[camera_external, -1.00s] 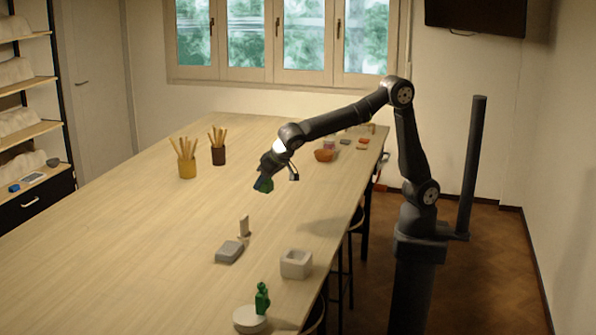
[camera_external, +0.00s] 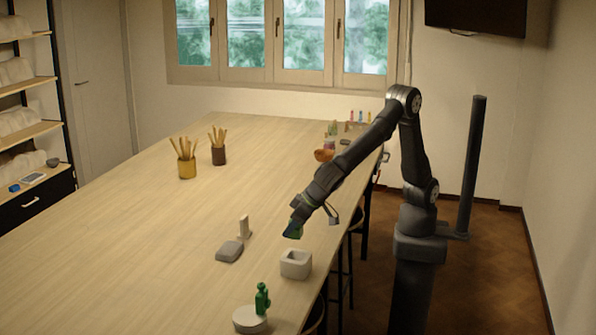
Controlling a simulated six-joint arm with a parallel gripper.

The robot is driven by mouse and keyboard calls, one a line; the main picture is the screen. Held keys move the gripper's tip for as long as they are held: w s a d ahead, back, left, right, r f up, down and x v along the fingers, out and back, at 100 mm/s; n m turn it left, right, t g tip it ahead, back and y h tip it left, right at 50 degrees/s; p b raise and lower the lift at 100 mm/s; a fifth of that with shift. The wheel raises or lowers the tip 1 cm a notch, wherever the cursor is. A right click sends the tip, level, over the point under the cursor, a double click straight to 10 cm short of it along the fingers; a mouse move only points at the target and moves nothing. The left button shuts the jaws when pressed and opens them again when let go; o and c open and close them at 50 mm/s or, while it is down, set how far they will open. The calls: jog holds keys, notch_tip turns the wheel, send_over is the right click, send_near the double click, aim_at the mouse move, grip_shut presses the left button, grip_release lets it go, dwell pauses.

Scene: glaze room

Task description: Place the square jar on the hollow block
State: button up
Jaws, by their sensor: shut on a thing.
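The hollow block (camera_external: 296,270) is a pale grey-white cube with a square opening in its top. It stands near the right edge of the long table. My gripper (camera_external: 296,226) is shut on the square jar (camera_external: 292,232), a small dark green, boxy thing that looks tilted. My gripper and the jar are in the air above the table, just behind the hollow block in the picture and apart from it. The fingers cover much of the jar.
A green figure-like bottle (camera_external: 262,299) stands at a white round disc (camera_external: 247,320) in front of the block. An orange bowl (camera_external: 323,155) and small items are farther back.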

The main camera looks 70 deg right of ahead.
aim_at(293, 255)
jog(key=shift+s+a+f, duration=0.2)
jog(key=shift+a+f, duration=0.2)
jog(key=shift+a, duration=0.1)
jog(key=shift+s+a+f, duration=0.2)
jog(key=shift+a+f, duration=0.15)
jog(key=shift+a, duration=0.15)
jog(key=shift+f, duration=1.8)
jog(key=shift+f, duration=0.2)
jog(key=o, duration=1.1)
jog(key=v, duration=1.2)
jog(key=shift+r, duration=0.2)
